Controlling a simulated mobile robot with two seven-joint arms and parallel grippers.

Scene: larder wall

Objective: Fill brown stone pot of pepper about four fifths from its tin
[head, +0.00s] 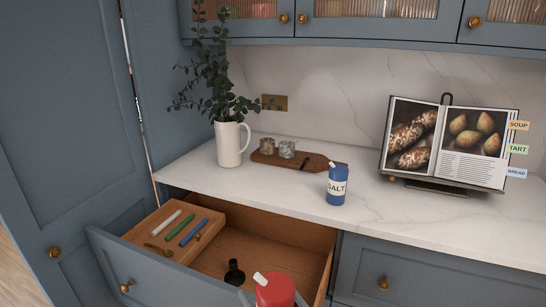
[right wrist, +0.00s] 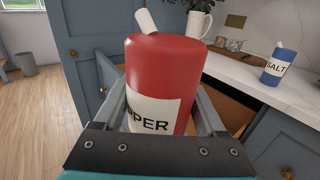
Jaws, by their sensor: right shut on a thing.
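The brown stone pot (head: 267,146) stands upright on a wooden board on the counter, left of a grey speckled pot (head: 287,149). Its inside cannot be made out. The red pepper tin (head: 275,291) with a white spout shows at the bottom edge of the head view, in front of the open drawer and well short of the pots. In the right wrist view the tin (right wrist: 165,75) stands roughly upright between the fingers of my right gripper (right wrist: 163,100), which is shut on it. Its label is partly hidden. My left gripper is not in view.
The blue salt tin (head: 337,186) stands near the counter's front edge, right of the wooden board (head: 309,161). A white jug (head: 229,143) with leaves stands left. A cookbook (head: 447,145) stands right. The open drawer (head: 290,250) juts out below, holding sticks and a black object (head: 234,273).

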